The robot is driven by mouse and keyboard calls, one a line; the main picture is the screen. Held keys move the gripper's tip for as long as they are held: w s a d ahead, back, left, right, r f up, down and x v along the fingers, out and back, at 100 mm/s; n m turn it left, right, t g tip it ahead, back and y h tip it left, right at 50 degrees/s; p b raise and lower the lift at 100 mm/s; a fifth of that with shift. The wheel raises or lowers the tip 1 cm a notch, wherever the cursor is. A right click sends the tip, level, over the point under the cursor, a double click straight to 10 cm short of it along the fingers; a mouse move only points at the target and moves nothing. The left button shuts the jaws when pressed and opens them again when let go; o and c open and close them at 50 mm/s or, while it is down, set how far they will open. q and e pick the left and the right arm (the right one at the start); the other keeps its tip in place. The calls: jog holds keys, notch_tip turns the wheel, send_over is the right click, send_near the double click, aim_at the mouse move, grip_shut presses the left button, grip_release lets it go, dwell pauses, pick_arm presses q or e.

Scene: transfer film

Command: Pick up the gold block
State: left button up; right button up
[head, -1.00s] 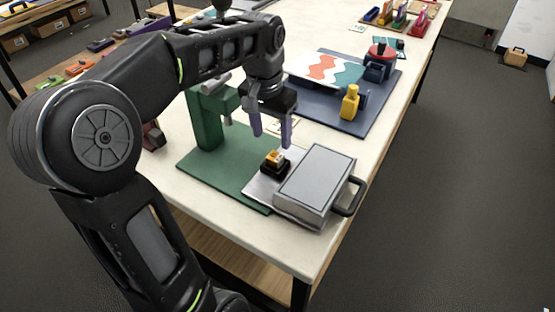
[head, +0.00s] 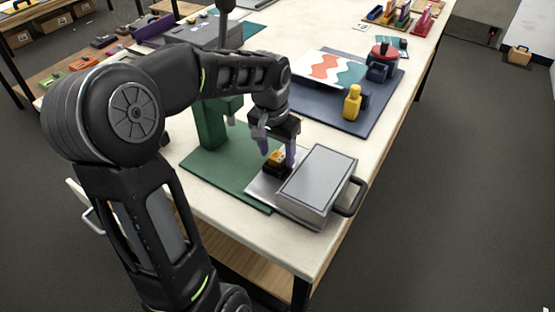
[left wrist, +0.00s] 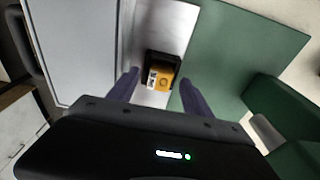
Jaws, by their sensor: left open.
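The gold block (head: 277,156) sits on a small black base (head: 275,168) on a silver plate (head: 258,185). In the left wrist view the gold block (left wrist: 161,77) lies just ahead of and between the fingers, with the black base (left wrist: 163,58) around its far side. My left gripper (head: 277,150) is open, pointing down over the block, its two purple fingers on either side of it. The fingers also show in the left wrist view (left wrist: 158,88). I cannot tell whether they touch the block. My right gripper is not in view.
A grey box with a black handle (head: 317,182) stands close to the right of the block. A green press-like stand (head: 211,125) on a green mat (head: 228,172) is to the left. A blue mat (head: 375,110) with a yellow bottle (head: 352,102) lies behind.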

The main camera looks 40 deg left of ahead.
pick_arm(q)
jog(key=shift+f, duration=0.35)
dwell(0.3)
grip_shut()
dwell(0.5)
